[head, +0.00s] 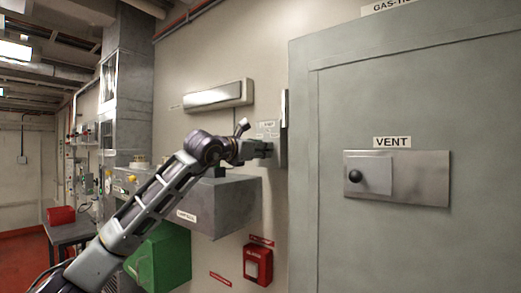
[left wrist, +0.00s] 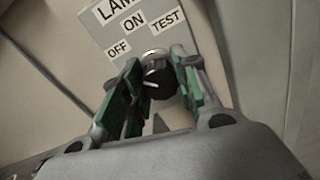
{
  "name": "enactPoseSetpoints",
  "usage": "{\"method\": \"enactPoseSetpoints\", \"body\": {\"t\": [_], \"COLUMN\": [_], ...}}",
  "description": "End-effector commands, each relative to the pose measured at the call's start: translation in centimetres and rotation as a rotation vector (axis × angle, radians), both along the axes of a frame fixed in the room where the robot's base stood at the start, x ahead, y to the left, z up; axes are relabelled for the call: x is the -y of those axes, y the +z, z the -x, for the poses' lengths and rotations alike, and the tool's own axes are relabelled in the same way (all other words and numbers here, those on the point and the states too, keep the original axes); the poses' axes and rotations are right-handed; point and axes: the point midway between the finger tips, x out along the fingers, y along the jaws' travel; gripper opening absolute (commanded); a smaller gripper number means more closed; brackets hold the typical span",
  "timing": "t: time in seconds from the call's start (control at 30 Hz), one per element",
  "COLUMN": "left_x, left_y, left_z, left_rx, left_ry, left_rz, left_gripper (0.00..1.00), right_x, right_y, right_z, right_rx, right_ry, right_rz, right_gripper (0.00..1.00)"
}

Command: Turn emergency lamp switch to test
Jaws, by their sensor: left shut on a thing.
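The lamp switch is a black rotary knob (left wrist: 160,80) with a white pointer mark on a grey plate (left wrist: 105,42). The plate carries the labels OFF, ON and TEST, and a cut-off label beginning LAM. My left gripper (left wrist: 160,95) is shut on the knob, with its green-padded fingers on either side. I cannot tell for sure which label the pointer faces. In the head view, my left gripper (head: 268,150) reaches the wall beside the large grey cabinet and hides the knob. My right gripper is not in view.
The large grey cabinet (head: 420,100) with a VENT label fills the right, close to the gripper. A long lamp fixture (head: 218,96) is on the wall above the arm. A grey box (head: 228,205) sticks out below it. A red call box (head: 257,264) is lower down.

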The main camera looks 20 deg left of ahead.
Motion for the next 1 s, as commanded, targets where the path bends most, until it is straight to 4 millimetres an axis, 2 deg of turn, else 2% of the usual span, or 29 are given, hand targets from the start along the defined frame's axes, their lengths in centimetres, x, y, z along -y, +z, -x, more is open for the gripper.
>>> {"method": "enactPoseSetpoints", "body": {"t": [0.47,1.0], "left_x": [0.0,0.0], "left_y": [0.0,0.0], "left_z": [0.0,0.0], "left_rx": [0.028,0.154], "left_ry": [0.000,0.001], "left_rz": [-0.073,-0.421], "left_gripper": [0.06,0.06], "right_x": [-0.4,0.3], "right_y": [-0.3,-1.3], "right_z": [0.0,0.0], "right_rx": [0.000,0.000], "right_ry": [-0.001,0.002], "right_rz": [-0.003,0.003], "right_gripper": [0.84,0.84]}}
